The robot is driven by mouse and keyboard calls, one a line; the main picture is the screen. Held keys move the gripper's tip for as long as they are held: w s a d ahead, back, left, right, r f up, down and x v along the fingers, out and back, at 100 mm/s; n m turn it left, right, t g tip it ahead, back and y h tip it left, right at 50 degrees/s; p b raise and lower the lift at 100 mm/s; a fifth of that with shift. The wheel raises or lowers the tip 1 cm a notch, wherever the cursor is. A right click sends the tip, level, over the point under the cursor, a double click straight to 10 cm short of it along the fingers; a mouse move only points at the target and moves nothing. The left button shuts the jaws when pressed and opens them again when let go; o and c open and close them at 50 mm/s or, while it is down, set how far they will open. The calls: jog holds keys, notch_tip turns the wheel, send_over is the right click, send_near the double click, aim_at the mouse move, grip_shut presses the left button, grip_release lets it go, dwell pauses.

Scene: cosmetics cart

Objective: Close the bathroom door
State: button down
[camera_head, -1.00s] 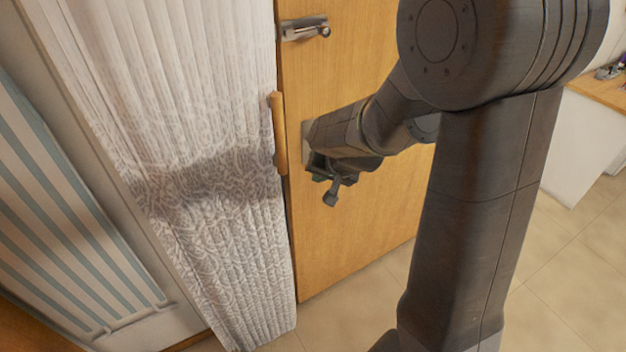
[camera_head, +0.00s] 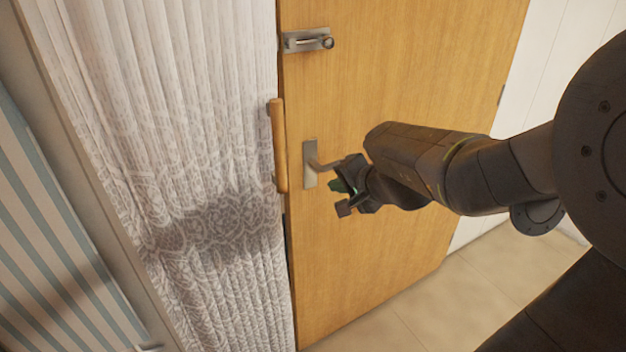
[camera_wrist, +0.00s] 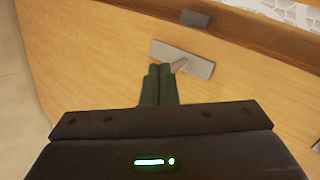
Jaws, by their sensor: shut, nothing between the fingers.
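The wooden door (camera_head: 400,80) stands in the middle of the head view, its left edge close beside the white curtain. A metal lever handle (camera_head: 310,165) on a plate sits near that edge. A metal latch (camera_head: 307,40) is above it. My gripper (camera_head: 343,198) is shut and empty in front of the door, just right of and below the handle. In the wrist view the shut fingers (camera_wrist: 159,84) point at the handle plate (camera_wrist: 185,58), and their tips are by the lever. I cannot tell whether they touch it.
A patterned white curtain (camera_head: 200,170) hangs left of the door. A wooden vertical grip (camera_head: 278,145) is at the door's left edge. Blue-striped wall (camera_head: 40,230) is at far left. Tiled floor (camera_head: 440,310) is clear below and right of the door.

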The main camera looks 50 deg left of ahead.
jog(key=w+m+y+b, duration=0.1)
jog(key=m+y+b, duration=0.1)
jog(key=b, duration=0.1)
jog(key=m+t+y, duration=0.1)
jog(key=m, duration=0.1)
send_near(305, 155)
jog(key=x, duration=0.6)
jog(key=shift+a+f, duration=0.15)
jog(key=shift+a, duration=0.1)
